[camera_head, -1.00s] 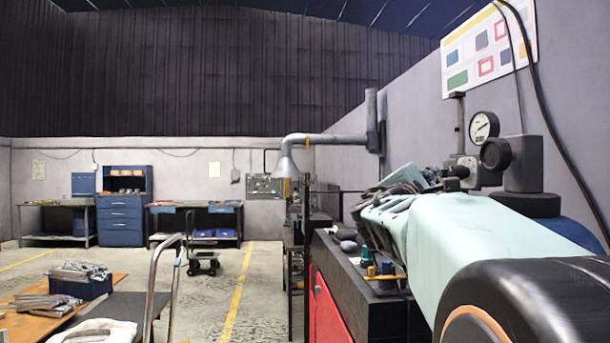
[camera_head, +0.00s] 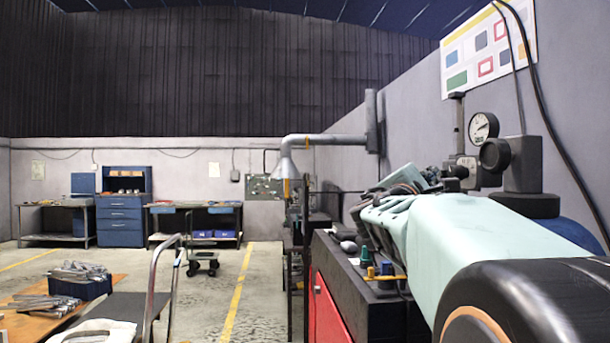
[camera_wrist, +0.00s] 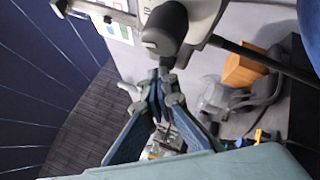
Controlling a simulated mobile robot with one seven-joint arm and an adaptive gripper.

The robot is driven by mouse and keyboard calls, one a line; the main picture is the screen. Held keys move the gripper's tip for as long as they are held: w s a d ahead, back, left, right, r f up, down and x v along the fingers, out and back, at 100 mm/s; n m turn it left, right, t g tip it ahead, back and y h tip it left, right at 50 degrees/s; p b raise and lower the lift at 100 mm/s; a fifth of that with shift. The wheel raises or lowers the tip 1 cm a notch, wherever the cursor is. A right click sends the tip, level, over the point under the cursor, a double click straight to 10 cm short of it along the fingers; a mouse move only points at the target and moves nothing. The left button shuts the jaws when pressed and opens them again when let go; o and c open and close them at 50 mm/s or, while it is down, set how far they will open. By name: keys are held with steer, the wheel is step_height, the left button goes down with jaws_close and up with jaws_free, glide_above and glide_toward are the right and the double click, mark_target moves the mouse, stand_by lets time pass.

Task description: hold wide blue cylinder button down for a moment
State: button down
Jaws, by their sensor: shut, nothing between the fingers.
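I cannot tell for sure which is the wide blue cylinder button. A blue piece (camera_wrist: 238,143) and a yellow piece (camera_wrist: 258,135) also show at the lower right of the wrist view. My gripper (camera_wrist: 160,78) is shut and empty, its fingertips together in front of the dark rod of a bench device. In the head view my pale arm hides most of the gripper, which is above and behind the cylinders.
A stand with a round dial gauge (camera_head: 483,127) and a black knob (camera_head: 495,155) rises behind my arm, near the wall. An orange-brown block (camera_wrist: 243,70) lies in the wrist view. A grey rounded item (camera_head: 348,246) sits on the bench's left edge. Open floor lies left of the bench.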

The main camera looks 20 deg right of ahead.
stand_by(0.4)
steer(key=shift+w+a, duration=0.15)
steer(key=shift+a, duration=0.7)
steer(key=shift+a, duration=0.1)
steer(key=a, duration=0.2)
steer(key=w+a+b, duration=0.1)
steer(key=a, duration=0.1)
steer(key=shift+w+a, duration=0.1)
steer(key=shift+a, duration=0.3)
